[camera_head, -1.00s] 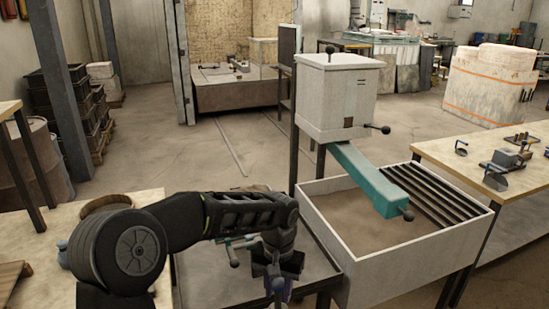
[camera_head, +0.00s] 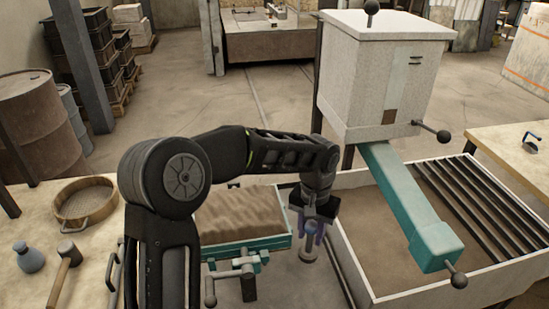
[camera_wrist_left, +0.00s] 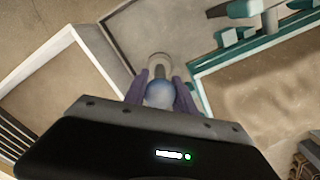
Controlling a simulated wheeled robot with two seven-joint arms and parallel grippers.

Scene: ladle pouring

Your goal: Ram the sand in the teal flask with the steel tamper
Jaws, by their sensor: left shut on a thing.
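The teal flask (camera_head: 292,241) is a shallow open frame on the dark bench, filled with brown, uneven sand (camera_head: 240,213). My arm hides part of its left side. In the left wrist view the flask (camera_wrist_left: 255,52) lies at the right, its sand showing rippled. My left gripper (camera_head: 311,222) is just right of the flask, pointing down, its purple fingers shut on the steel tamper (camera_head: 308,250). In the left wrist view the tamper's round knob (camera_wrist_left: 160,94) sits between the fingers, its foot beyond. I cannot tell whether the foot touches the bench. My right gripper is out of view.
A sand bin (camera_head: 345,235) with a grate and a grey hopper (camera_head: 385,75) with a teal chute (camera_head: 405,205) stand close on the right. Teal clamp hardware (camera_head: 240,262) is in front of the flask. A sieve (camera_head: 85,203), mallet (camera_head: 66,268) and grey bottle (camera_head: 28,257) lie left.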

